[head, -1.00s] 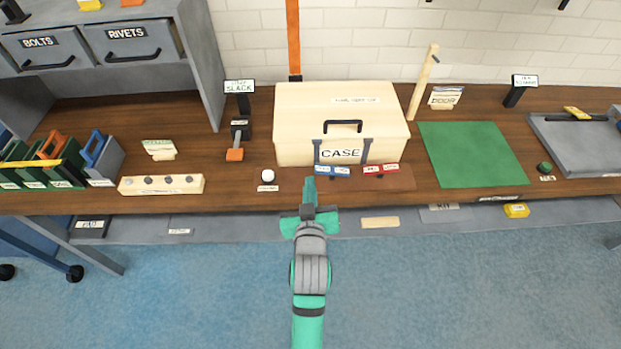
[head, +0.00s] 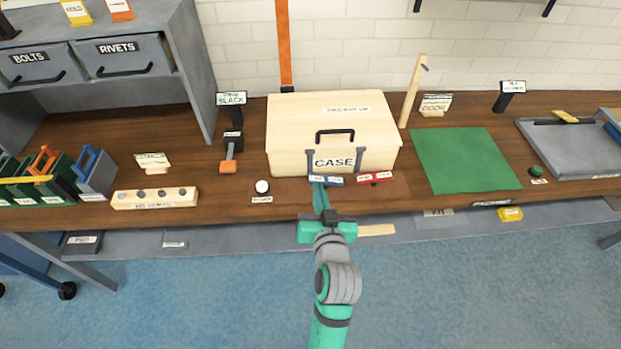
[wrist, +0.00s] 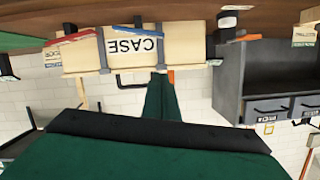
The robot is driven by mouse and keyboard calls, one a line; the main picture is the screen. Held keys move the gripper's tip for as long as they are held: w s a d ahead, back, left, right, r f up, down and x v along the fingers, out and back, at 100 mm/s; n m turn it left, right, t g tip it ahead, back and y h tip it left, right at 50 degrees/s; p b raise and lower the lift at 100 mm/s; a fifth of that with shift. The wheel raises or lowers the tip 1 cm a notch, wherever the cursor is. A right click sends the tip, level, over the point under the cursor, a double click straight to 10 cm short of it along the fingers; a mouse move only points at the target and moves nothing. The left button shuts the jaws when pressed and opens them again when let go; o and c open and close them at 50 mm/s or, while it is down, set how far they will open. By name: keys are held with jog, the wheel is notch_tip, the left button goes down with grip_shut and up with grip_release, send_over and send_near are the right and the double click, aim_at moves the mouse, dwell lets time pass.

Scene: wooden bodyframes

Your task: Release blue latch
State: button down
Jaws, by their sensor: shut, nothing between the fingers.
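The cream case (head: 335,115) stands closed on the bench, with a dark handle and a CASE label on its front. The blue latch (head: 328,181) is at the foot of its left grey strap, and the red latch (head: 375,178) is at the foot of the right one. In the upside-down wrist view the blue latch (wrist: 158,27) and red latch (wrist: 76,37) both show. My gripper (head: 319,190) is shut and empty, its tip at the left part of the blue latch. I cannot tell whether it touches.
A white knob (head: 262,187) and a block with several knobs (head: 155,199) lie left of the case. A SLACK sign and lever (head: 230,155) stand behind them. A green mat (head: 465,160) and a wooden post (head: 413,90) are to the right.

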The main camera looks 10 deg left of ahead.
send_over(312, 176)
jog(key=s, duration=0.2)
jog(key=shift+s+d+f, duration=0.1)
jog(key=shift+d+f, duration=0.1)
jog(key=shift+f, duration=0.45)
jog(key=shift+s+d+f, duration=0.1)
jog(key=shift+d+f, duration=0.1)
jog(key=shift+f, duration=0.4)
jog(key=f, duration=0.2)
jog(key=shift+s+a+f, duration=0.15)
jog(key=shift+a+f, duration=0.05)
jog(key=shift+f, duration=0.1)
jog(key=shift+a+f, duration=0.1)
jog(key=shift+f, duration=0.55)
